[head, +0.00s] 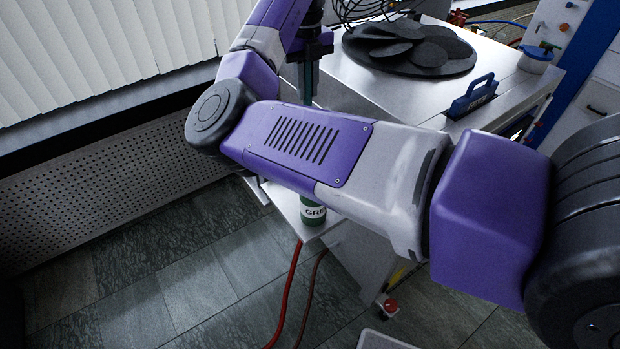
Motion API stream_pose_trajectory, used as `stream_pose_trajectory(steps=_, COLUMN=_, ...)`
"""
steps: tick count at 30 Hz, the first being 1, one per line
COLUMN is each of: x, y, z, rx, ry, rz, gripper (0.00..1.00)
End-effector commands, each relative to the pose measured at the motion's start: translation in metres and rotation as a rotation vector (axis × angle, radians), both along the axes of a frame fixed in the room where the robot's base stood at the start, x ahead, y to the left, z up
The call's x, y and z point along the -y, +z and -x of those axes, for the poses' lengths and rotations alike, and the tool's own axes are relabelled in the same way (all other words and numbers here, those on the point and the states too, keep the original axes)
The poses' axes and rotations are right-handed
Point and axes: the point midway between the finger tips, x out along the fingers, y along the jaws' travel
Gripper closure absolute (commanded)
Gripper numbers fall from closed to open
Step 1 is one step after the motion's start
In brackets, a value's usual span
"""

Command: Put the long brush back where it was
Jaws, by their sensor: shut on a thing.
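A green can (313,212) with a white label stands on a low ledge below my arm. Red hoses (287,290) hang to the floor.

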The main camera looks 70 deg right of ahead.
Motion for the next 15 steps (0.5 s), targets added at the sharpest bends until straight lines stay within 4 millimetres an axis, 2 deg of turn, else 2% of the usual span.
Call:
stream_pose_trajectory(steps=2, x=0.005, y=0.002, z=0.004, rx=0.002, ry=-0.051, rz=-0.008, gripper=1.00)
stream_pose_trajectory(steps=5, x=0.006, y=-0.007, z=0.006, rx=-0.001, ry=-0.077, rz=-0.012, gripper=1.00)
stream_pose_trajectory(steps=15, x=0.005, y=-0.086, z=0.007, rx=-0.002, ry=-0.076, rz=-0.013, gripper=1.00)
